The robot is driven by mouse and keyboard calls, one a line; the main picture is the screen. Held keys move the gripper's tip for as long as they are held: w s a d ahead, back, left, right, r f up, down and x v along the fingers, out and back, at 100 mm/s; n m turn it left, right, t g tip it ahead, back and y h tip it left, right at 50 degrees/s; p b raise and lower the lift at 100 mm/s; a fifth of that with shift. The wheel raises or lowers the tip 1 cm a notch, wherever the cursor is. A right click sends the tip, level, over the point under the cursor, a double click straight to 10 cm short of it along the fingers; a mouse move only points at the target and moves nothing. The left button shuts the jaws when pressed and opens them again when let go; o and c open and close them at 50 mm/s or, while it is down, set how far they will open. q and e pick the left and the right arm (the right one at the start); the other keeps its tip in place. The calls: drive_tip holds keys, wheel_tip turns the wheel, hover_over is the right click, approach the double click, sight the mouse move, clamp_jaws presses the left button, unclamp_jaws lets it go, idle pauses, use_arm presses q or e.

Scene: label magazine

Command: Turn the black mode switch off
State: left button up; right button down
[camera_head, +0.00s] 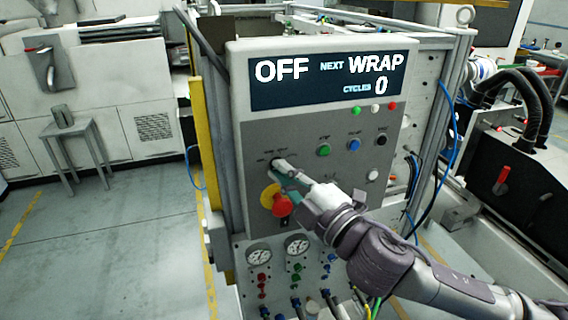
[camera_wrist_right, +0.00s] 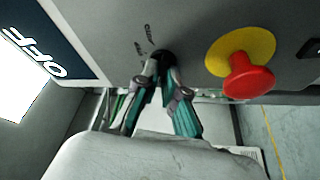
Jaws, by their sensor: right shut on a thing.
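The black mode switch (camera_wrist_right: 163,57) is a small dark knob on the grey control panel (camera_head: 338,150). It also shows in the head view (camera_head: 276,161), partly covered by my gripper. My right gripper (camera_wrist_right: 160,72) reaches the panel from the lower right in the head view (camera_head: 283,170), with its fingertips closed around the switch. The panel's display (camera_head: 325,78) reads OFF, NEXT WRAP, CYCLES 0. My left gripper is in neither view.
A red emergency button (camera_wrist_right: 248,80) on a yellow disc sits close beside the switch. Gauges (camera_head: 297,245) and valves are below. Open floor (camera_head: 110,240) lies left.

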idle(0.5)
drive_tip(key=c, duration=1.3)
unclamp_jaws()
drive_tip(key=shift+d, duration=0.1)
drive_tip(key=v, duration=1.2)
